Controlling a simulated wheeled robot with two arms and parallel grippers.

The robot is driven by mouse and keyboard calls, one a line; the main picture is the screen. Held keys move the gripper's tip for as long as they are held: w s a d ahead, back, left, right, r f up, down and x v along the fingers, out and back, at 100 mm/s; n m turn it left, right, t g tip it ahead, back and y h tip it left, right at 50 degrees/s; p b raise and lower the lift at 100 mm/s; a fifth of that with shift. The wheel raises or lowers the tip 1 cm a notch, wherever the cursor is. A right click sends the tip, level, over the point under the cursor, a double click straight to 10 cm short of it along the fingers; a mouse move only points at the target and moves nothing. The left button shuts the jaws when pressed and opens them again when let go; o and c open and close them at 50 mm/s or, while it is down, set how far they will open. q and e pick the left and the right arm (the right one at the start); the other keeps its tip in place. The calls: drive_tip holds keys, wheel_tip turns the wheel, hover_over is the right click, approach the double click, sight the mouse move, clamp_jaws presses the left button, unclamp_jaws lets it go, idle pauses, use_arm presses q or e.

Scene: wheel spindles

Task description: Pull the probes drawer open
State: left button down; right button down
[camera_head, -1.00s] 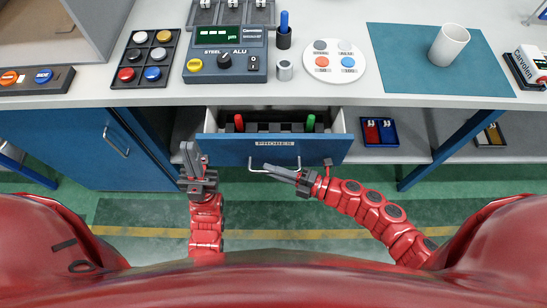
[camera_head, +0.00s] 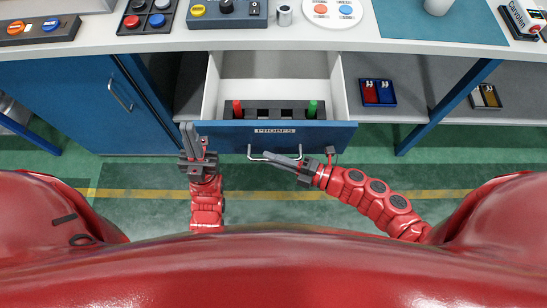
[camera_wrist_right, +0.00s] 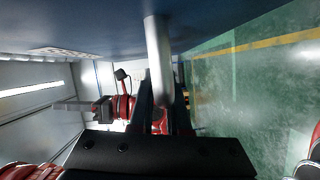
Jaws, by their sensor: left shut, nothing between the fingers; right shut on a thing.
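The probes drawer (camera_head: 230,136) is a blue-fronted drawer under the bench, pulled well out, with its white inside showing. Its front bears a PROBES label (camera_head: 275,131). A rack (camera_head: 272,108) inside holds a red probe (camera_head: 238,109) and a green probe (camera_head: 312,108). My right gripper (camera_head: 270,156) is shut on the drawer's pale bar handle (camera_head: 251,155). In the right wrist view the handle bar (camera_wrist_right: 158,55) runs between the fingers. My left gripper (camera_head: 187,135) is shut and empty, pointing up at the drawer's left front corner; I cannot tell whether it touches.
A blue cabinet (camera_head: 75,100) stands left of the drawer. A small blue tray (camera_head: 378,93) lies on the shelf to the right. The bench top (camera_head: 300,38) holds a meter, a button tray and a white disc. The green floor before the drawer is clear.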

drive_tip(key=shift+s, duration=0.1)
idle(0.3)
drive_tip(key=c, duration=0.9)
unclamp_jaws()
drive_tip(key=p+v, duration=0.1)
drive_tip(key=v, duration=1.6)
drive_tip(key=shift+d, duration=0.25)
drive_tip(key=shift+s, duration=0.1)
